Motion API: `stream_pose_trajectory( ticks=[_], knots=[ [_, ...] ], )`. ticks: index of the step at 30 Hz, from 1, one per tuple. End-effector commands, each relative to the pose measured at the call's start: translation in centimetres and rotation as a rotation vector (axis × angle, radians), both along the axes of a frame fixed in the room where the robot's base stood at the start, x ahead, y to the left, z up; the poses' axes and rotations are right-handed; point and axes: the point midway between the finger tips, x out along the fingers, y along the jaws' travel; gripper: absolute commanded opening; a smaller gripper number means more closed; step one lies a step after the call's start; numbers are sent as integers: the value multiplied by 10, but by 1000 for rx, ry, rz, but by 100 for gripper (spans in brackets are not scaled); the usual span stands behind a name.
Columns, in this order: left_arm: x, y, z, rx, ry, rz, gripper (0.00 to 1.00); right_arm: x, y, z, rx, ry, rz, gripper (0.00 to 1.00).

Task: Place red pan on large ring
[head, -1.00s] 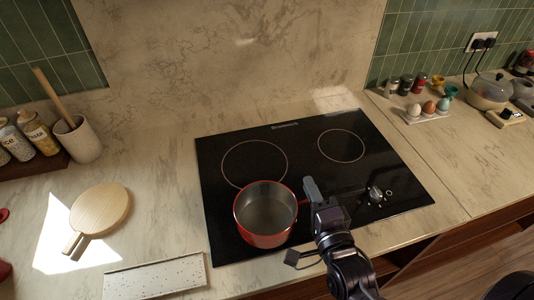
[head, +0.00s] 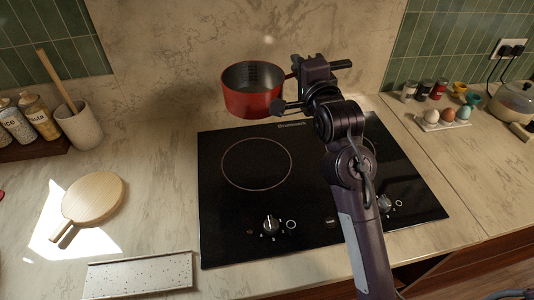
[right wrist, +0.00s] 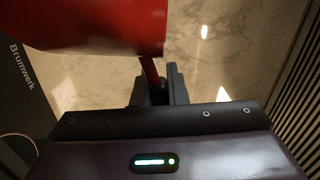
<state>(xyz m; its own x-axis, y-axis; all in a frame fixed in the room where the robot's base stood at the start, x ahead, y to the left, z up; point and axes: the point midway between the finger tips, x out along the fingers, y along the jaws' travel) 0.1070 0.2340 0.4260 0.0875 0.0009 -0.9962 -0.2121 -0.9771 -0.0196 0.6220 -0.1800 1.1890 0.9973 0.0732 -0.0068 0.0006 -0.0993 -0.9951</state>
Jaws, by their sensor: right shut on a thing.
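The red pan (head: 250,98) with a grey inside hangs upright in the air above the back edge of the black cooktop (head: 225,225). My right gripper (head: 299,70) is shut on its handle, to the right of the pan body. In the right wrist view the red pan (right wrist: 95,25) shows at the top, with its handle between the fingers (right wrist: 158,88). The large ring (head: 256,164) is the left circle on the cooktop, bare, below and in front of the pan. My left gripper is not in view.
The smaller right ring (head: 369,155) is mostly hidden by my right arm. A knob (head: 270,224) sits at the cooktop's front. A wooden board (head: 94,198), a utensil cup (head: 78,126) and a speckled tray (head: 140,275) lie left. An egg holder (head: 444,124) stands right.

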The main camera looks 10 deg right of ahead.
Motion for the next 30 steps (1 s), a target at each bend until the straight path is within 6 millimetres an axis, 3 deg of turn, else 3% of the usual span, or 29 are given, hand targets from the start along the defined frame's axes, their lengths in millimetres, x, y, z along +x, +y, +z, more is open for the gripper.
stream_pose_trajectory(
  ticks=[15, 30],
  knots=[
    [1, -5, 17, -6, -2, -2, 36, 0, 0, -120, 0, 2, 1, 0],
    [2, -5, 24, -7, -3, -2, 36, 0, 0, -179, 1, 0, 0, 0]
  ],
)
